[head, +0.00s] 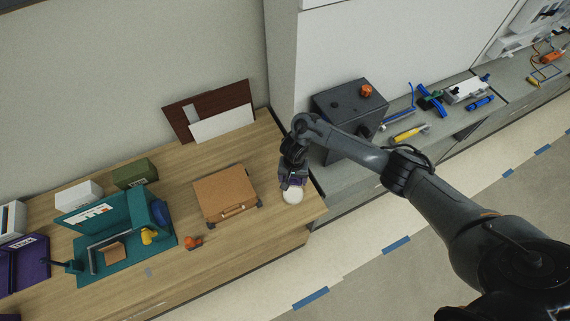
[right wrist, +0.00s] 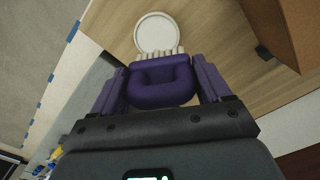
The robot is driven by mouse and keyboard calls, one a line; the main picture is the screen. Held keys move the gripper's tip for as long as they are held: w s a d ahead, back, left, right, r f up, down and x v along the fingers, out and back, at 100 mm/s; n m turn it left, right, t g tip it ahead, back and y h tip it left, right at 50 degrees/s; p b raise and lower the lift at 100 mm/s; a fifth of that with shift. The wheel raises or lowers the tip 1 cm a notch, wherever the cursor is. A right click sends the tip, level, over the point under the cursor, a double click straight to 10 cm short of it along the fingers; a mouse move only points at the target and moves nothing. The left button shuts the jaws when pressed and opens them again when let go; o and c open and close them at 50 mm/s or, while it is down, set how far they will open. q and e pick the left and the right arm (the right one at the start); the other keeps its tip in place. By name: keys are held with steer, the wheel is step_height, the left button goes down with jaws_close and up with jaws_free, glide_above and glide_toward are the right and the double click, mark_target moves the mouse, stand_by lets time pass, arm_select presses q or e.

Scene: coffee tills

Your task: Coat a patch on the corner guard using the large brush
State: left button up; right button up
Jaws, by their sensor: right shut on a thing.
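My right gripper (head: 292,183) is low over the right end of the wooden table. It is shut on a purple brush with pale bristles, taken to be the large brush (right wrist: 162,82). In the right wrist view the brush sits between the two fingers of the gripper (right wrist: 160,85), bristles pointing away from the palm. A round white dish (head: 293,196) lies just past the bristles, and it also shows in the right wrist view (right wrist: 156,32). The bristles overlap its near rim; I cannot tell whether they touch. I cannot pick out the corner guard for certain. My left gripper is not in view.
A brown case (head: 225,190) stands left of the gripper. A teal stand (head: 115,235) and green box (head: 135,173) are farther left. A dark board with a white panel (head: 222,124) leans at the wall. A black box (head: 345,110) stands on the right-hand bench.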

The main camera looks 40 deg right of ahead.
mark_target(294, 187)
steer(key=shift+s+f, duration=0.4)
steer(key=shift+f+b, duration=0.2)
steer(key=shift+b, duration=0.1)
step_height(294, 187, down, 3)
steer(key=shift+r+b, duration=0.1)
steer(key=shift+b, duration=1)
step_height(294, 187, down, 2)
steer(key=b, duration=0.3)
steer(key=shift+f, duration=0.25)
steer(key=shift+f, duration=0.15)
steer(key=shift+f+b, duration=0.3)
steer(key=shift+b, duration=0.05)
stand_by(0.5)
